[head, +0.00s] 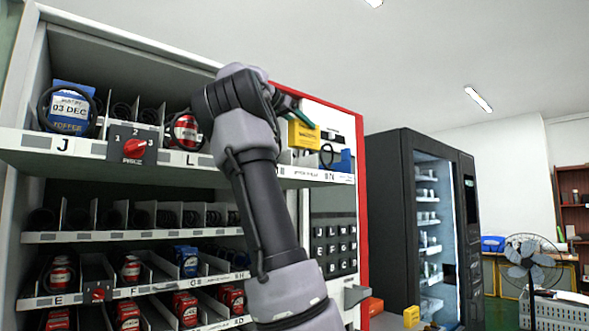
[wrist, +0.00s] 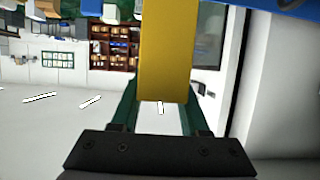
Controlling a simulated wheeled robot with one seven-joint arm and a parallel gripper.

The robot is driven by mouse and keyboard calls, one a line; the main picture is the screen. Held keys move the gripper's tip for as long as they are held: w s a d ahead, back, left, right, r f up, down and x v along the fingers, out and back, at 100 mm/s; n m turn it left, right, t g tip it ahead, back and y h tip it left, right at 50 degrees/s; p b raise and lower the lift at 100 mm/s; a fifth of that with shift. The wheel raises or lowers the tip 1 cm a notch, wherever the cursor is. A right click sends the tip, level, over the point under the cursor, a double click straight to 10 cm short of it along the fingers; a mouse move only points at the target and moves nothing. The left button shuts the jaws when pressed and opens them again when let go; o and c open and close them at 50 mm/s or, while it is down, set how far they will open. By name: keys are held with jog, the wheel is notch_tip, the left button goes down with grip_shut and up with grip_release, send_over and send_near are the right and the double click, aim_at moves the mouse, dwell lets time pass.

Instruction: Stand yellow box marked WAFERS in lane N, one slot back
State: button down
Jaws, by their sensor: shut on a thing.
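The yellow box (head: 304,134) is upright in my gripper at the right end of the top shelf in the head view; its small print is hard to read. My gripper (head: 297,116) has green fingers shut on it from above and left. In the wrist view, the yellow box (wrist: 165,50) fills the space between the fingers of my gripper (wrist: 160,95). The top shelf's front strip (head: 318,174) carries lane labels; the right-hand ones are too small to read surely. I cannot tell whether the box touches the shelf.
A blue box (head: 341,160) stands close to the yellow box's lower right, by a black coil (head: 326,154). A red knob plate (head: 132,147) projects from the shelf front. My arm hides the shelf's middle. A red-edged keypad panel (head: 335,245) lies below right.

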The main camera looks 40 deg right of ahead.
aim_at(302, 149)
notch_tip(302, 149, down, 9)
dwell(0.5)
jog(key=shift+c, duration=2)
grip_release()
jog(key=shift+a+r, duration=0.1)
jog(key=shift+a, duration=0.05)
jog(key=v, duration=1.1)
jog(key=shift+a+r, duration=0.15)
jog(key=shift+a, duration=0.15)
jog(key=shift+s, duration=0.1)
